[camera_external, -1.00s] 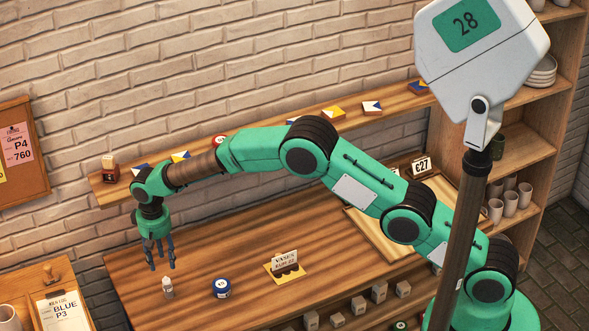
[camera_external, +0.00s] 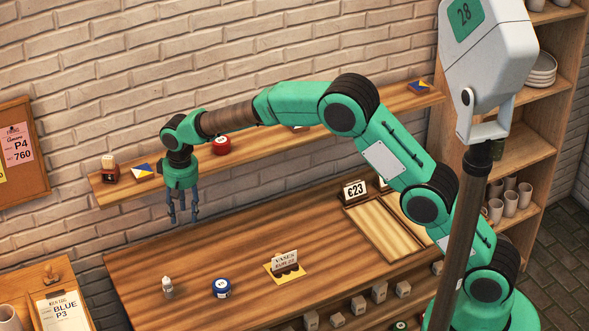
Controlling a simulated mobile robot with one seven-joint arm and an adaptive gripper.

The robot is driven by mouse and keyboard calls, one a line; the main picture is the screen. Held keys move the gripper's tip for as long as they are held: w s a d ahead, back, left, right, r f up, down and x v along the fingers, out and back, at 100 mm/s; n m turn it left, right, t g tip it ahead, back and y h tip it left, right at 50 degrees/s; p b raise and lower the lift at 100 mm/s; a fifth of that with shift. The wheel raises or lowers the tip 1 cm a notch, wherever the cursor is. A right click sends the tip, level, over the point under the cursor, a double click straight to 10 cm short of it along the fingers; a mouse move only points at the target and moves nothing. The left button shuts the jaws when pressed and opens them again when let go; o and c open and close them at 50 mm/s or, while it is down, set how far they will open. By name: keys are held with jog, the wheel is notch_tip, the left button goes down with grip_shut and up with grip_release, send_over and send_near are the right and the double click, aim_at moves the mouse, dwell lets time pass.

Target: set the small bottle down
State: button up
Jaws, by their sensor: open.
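The small bottle (camera_external: 168,287), pale with a narrow tip, stands upright on the wooden table (camera_external: 140,262) near its front left part. My gripper (camera_external: 183,219) is open and empty. It hangs fingers down above the back left of the table, higher than the bottle and apart from it. Nothing hides the bottle.
A blue round pot (camera_external: 221,288) stands right of the bottle. A small sign on a yellow card (camera_external: 285,268) is farther right. A wall shelf (camera_external: 110,192) with a red pot (camera_external: 221,145) and tiles runs behind my gripper.

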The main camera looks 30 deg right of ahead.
jog(key=s+d+r+t, duration=0.1)
jog(key=s+d+r, duration=0.1)
jog(key=d+r, duration=1.45)
jog(key=s+d+r+m+t, duration=0.1)
jog(key=s+d+r, duration=0.35)
jog(key=d, duration=0.35)
jog(key=s+d+r, duration=0.4)
jog(key=d+r, duration=0.1)
jog(key=d, duration=0.3)
jog(key=s+d+r+m+t, duration=0.1)
jog(key=s+d+r+t, duration=0.15)
jog(key=s+d, duration=1.75)
jog(key=s+d+f, duration=0.2)
jog(key=s+f, duration=0.1)
jog(key=s, duration=0.7)
jog(key=shift+s, duration=0.2)
jog(key=shift+t, duration=0.25)
notch_tip(320, 180, down, 5)
jog(key=b, duration=0.5)
